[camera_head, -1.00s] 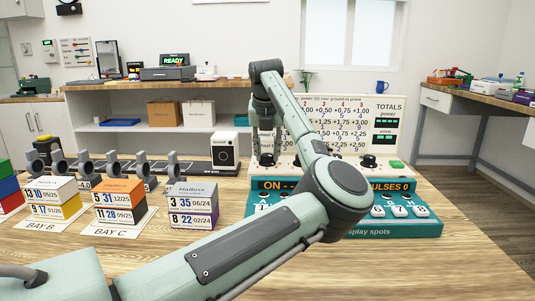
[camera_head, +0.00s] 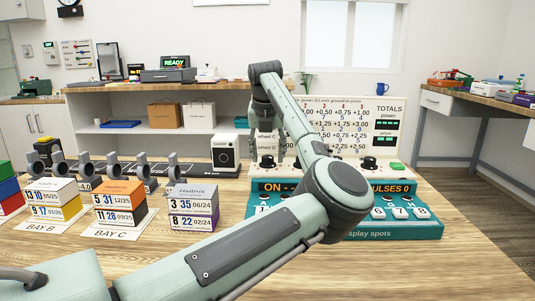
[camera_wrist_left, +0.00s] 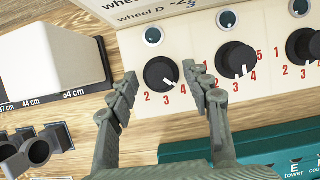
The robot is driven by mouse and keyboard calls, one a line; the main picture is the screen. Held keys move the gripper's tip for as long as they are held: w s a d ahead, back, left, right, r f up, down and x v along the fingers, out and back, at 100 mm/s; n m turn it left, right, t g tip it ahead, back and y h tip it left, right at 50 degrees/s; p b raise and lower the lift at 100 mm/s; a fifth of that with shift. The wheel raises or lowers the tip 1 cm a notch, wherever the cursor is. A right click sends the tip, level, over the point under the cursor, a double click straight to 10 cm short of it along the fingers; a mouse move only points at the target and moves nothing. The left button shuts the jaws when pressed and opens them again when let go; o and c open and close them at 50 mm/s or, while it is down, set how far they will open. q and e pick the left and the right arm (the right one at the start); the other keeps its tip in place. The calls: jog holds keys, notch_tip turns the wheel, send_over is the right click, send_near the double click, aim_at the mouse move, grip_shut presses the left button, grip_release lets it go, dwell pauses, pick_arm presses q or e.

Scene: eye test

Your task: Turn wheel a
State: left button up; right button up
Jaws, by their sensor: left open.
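A row of dark round wheels sits on a white panel. The leftmost wheel (camera_wrist_left: 160,73), which I take to be wheel a though its letter is not legible, has red numbers 2, 3 and 4 around it. In the head view this wheel (camera_head: 266,162) is at the panel's left end. My left gripper (camera_wrist_left: 160,84) is open, with one finger on each side of the wheel in the wrist view. I cannot tell whether they touch it. In the head view the left gripper (camera_head: 268,152) hangs above the wheel. My right gripper is out of view.
Another wheel (camera_wrist_left: 236,60) stands close to the right finger. A teal console (camera_head: 400,228) with buttons lies in front of the panel. A white box (camera_wrist_left: 55,70) is to the left. Labelled boxes (camera_head: 193,207) stand on the table (camera_head: 150,250), which has free room in front.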

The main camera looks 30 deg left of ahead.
pick_arm(q)
jog(key=v, duration=1.2)
